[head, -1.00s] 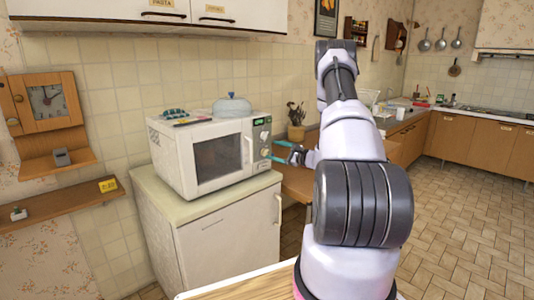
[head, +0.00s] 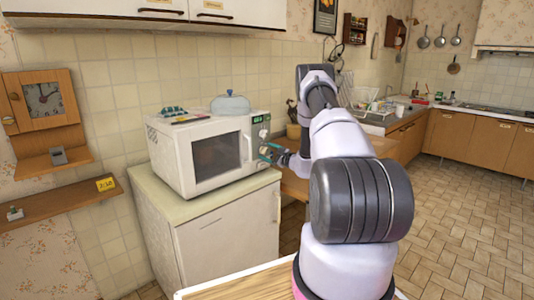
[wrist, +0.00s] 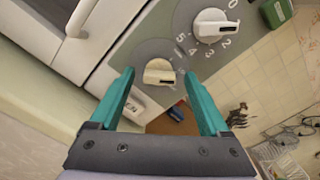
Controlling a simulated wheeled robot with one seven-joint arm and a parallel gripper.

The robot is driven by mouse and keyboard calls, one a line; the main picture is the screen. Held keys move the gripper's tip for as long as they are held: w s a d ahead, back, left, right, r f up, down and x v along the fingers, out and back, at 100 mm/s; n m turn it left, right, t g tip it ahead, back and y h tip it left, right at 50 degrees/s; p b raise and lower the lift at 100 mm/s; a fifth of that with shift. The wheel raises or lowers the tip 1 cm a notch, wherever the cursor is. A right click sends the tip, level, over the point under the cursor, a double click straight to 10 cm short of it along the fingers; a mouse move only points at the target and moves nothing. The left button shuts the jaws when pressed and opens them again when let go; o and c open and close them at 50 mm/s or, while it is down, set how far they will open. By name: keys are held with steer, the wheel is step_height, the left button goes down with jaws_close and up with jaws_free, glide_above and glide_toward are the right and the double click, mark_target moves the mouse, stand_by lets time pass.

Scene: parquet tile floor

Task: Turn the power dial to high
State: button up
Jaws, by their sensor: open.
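The white microwave (head: 160,158) stands on a low white cabinet, its control panel on the right side of its front. In the wrist view two cream dials show on the grey panel (wrist: 150,28). One dial (wrist: 213,27) is ringed by numbers. The other dial (wrist: 160,72) lies between my fingertips in the picture; its markings are too small to read. My gripper (wrist: 160,78) is open, with a teal finger on each side of that dial. I cannot tell whether they touch it. In the head view my gripper (head: 268,153) is at the panel and hides its lower part.
A blue kettle-like pot (head: 231,104) and small items sit on top of the microwave. The white cabinet (head: 225,240) stands below. A wooden counter (head: 295,185) is to the right, and the tile floor (head: 460,230) is clear.

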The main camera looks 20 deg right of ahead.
steer(key=shift+w+a, duration=0.1)
steer(key=shift+w, duration=0.1)
steer(key=shift+c, duration=0.3)
jaws_close()
steer(key=shift+m, duration=0.3)
steer(key=m, duration=0.3)
steer(key=shift+m, duration=0.4)
steer(key=m, duration=0.5)
steer(key=shift+f, duration=0.1)
steer(key=shift+m, duration=0.4)
